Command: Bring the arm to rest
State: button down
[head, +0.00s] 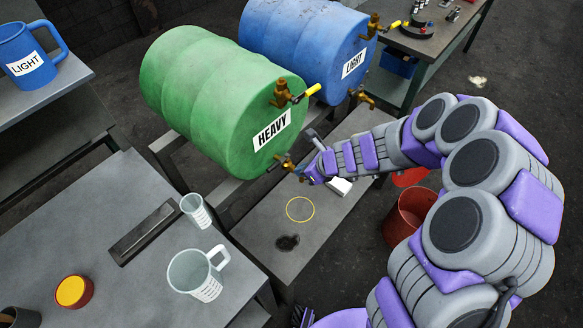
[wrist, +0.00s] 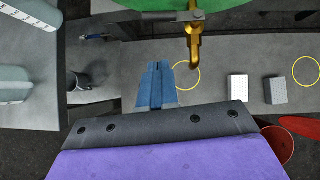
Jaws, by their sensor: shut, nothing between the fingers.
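My arm reaches from the right of the head view toward the green drum (head: 215,100) labelled HEAVY. My gripper (head: 303,172) is near the brass tap at the drum's lower front. In the wrist view my gripper (wrist: 157,68) shows as blue fingers held together, with nothing between them. It is above the grey bench, left of the brass tap (wrist: 194,40). From the head view I cannot tell whether it touches the tap.
A blue drum (head: 305,40) labelled LIGHT lies behind. A clear jug (head: 190,272) and a smaller measuring cup (head: 196,211) stand on the left table. A blue jug (head: 30,60) is on a shelf. A red bucket (head: 405,215) is on the floor. A yellow ring (head: 300,199) marks the low bench.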

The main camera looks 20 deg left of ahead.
jog(key=v, duration=0.3)
jog(key=shift+s+a+r+p, duration=0.15)
jog(key=shift+s+r+p, duration=0.1)
jog(key=shift+p, duration=0.1)
jog(key=s+d+r+n+g, duration=0.2)
jog(key=s+d+r+n, duration=0.2)
jog(key=s+r+n, duration=0.7)
jog(key=s+d+r+n+g+h, duration=0.1)
jog(key=s+d+r+n+h, duration=0.1)
jog(key=s+d+n, duration=0.3)
jog(key=s+d+r+n+g+h, duration=0.1)
jog(key=s+d+r+n+h, duration=0.2)
jog(key=s+d, duration=1.1)
jog(key=d+n+h, duration=0.2)
jog(key=shift+d+r+h, duration=0.2)
jog(key=shift+h, duration=0.1)
